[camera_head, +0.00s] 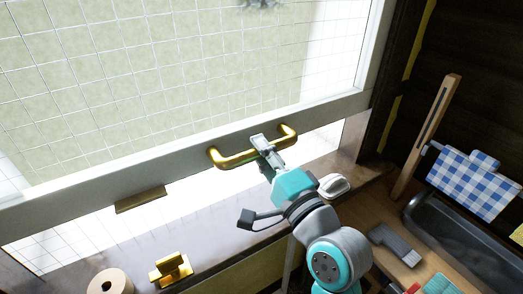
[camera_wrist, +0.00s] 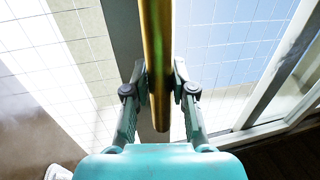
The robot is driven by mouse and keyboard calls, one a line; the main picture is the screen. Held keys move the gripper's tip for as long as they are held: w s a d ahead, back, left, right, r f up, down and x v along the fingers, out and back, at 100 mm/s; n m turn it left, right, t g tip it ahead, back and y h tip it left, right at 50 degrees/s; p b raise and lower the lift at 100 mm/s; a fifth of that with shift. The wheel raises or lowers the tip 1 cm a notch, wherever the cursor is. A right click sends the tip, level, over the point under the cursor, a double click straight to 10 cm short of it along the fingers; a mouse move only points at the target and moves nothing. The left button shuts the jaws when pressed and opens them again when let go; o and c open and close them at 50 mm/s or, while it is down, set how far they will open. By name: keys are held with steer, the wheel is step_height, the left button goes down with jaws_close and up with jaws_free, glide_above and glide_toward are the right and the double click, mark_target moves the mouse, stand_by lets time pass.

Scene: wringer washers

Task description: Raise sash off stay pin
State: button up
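The white-framed sash (camera_head: 120,182) holds a wire-grid pane, and a bright gap shows between its bottom rail and the sill (camera_head: 225,226). A brass bar handle (camera_head: 232,160) is fixed to the rail. My gripper (camera_head: 265,147) is at the middle of this handle. In the wrist view, the fingers of my gripper (camera_wrist: 160,82) lie close against both sides of the brass bar (camera_wrist: 157,40), with no clear gap. A flat brass piece (camera_head: 141,199) shows just under the rail at left. I cannot clearly identify the stay pin.
A brass fitting (camera_head: 170,270) and a roll (camera_head: 108,283) are on the sill at lower left. At right are a wooden slotted post (camera_head: 428,135), a blue checked cloth (camera_head: 472,182) and a metal basin (camera_head: 465,240). A white rounded object (camera_head: 334,186) sits near my wrist.

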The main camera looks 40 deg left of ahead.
jaws_close()
step_height(320, 180, up, 8)
steer(key=shift+f, duration=0.25)
steer(key=o, duration=0.7)
jaws_free()
steer(key=shift+f, duration=0.1)
steer(key=v, duration=1.2)
